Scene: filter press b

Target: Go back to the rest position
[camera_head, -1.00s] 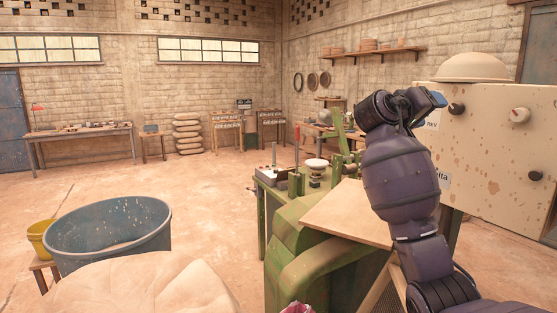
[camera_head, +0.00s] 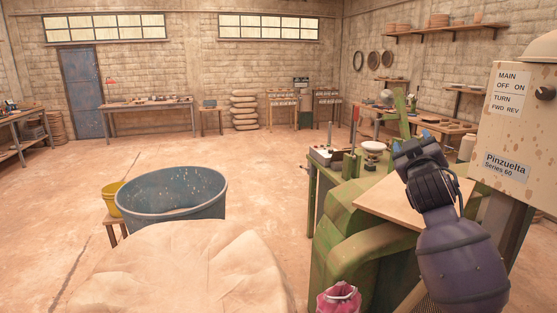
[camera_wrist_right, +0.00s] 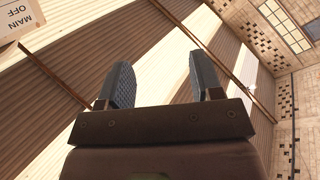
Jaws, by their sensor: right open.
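My right arm (camera_head: 462,262) rises from the lower right in the head view, bent upward beside the green machine. Its gripper (camera_head: 428,134) is at the top, small and partly hidden by the wrist, in front of the slanted board and left of the control box. In the right wrist view the gripper (camera_wrist_right: 160,68) points up toward the corrugated roof. Its two dark fingers stand apart with nothing between them. My left gripper is in neither view.
A beige control box (camera_head: 525,125) stands close on the right. A green machine (camera_head: 370,255) with a board (camera_head: 395,205) is below my right arm. A blue tub (camera_head: 172,195), a yellow bucket (camera_head: 112,198) and a covered mound (camera_head: 185,270) are at left front. Open floor (camera_head: 265,160) lies beyond.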

